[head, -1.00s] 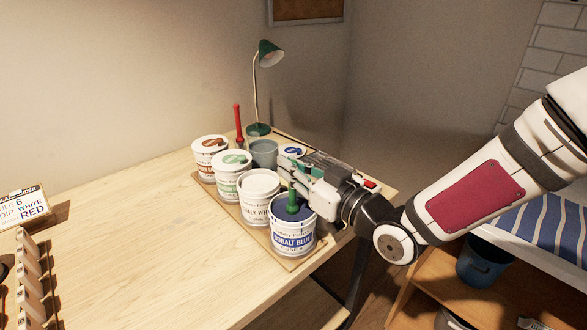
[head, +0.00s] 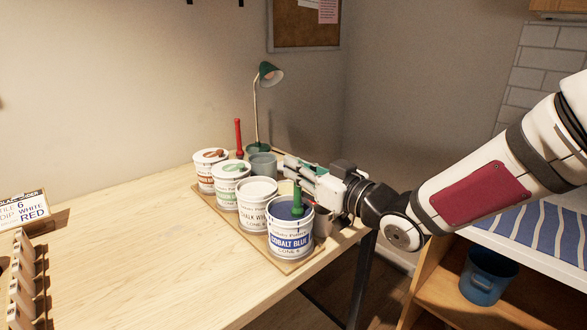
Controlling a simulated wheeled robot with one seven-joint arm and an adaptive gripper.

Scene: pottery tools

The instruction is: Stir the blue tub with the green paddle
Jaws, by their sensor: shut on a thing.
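The blue tub (head: 291,240), labelled "COBALT BLUE", stands open at the front right end of the row of tubs, with dark blue glaze inside. The green paddle (head: 298,197) stands nearly upright in it, right of the middle. Its lower end is hidden in the glaze. My gripper (head: 299,177) is above the tub's back right rim, coming in from the right. It is shut on the green paddle near its top; the exact contact is partly hidden.
A white tub (head: 256,208), a green-labelled tub (head: 228,189) and a brown-labelled tub (head: 205,178) stand close behind on a board (head: 236,229). A grey pot (head: 263,164), a red-handled tool (head: 238,137) and a lamp (head: 257,110) are at the back. The left tabletop is mostly clear.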

